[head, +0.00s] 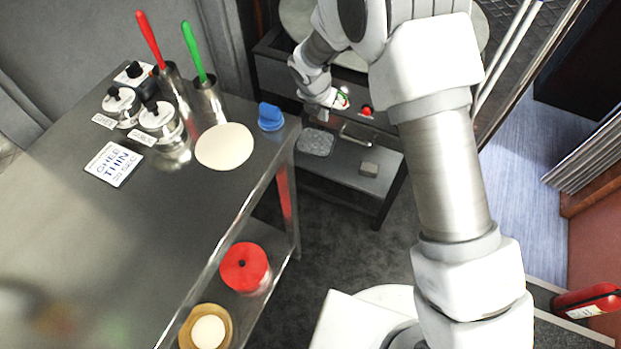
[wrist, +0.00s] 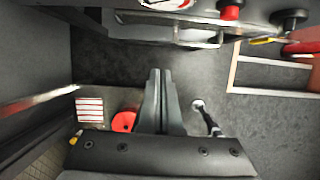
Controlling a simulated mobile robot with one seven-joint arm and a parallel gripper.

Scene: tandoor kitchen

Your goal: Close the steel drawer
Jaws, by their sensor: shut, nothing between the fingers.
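The steel drawer's bar handle (head: 357,137) shows on the front of the dark stand at top centre in the head view, below a red knob. In the wrist view the handle (wrist: 200,42) runs across the top, on a steel front. How far the drawer stands out is hard to tell, as my arm hides part of the stand. My gripper (wrist: 160,74) is shut and empty, its fingertips together over the dark floor, apart from the handle. In the head view my wrist is at the stand's front, left of the handle, and the fingertips are not clear.
A red knob (head: 366,111) sits above the handle. A dark stone (head: 315,142) and a grey block (head: 369,169) lie on the low shelf. A steel table (head: 190,215) with canisters and a blue object (head: 270,117) stands left. A fire extinguisher (head: 588,301) is at right. Carpet between is clear.

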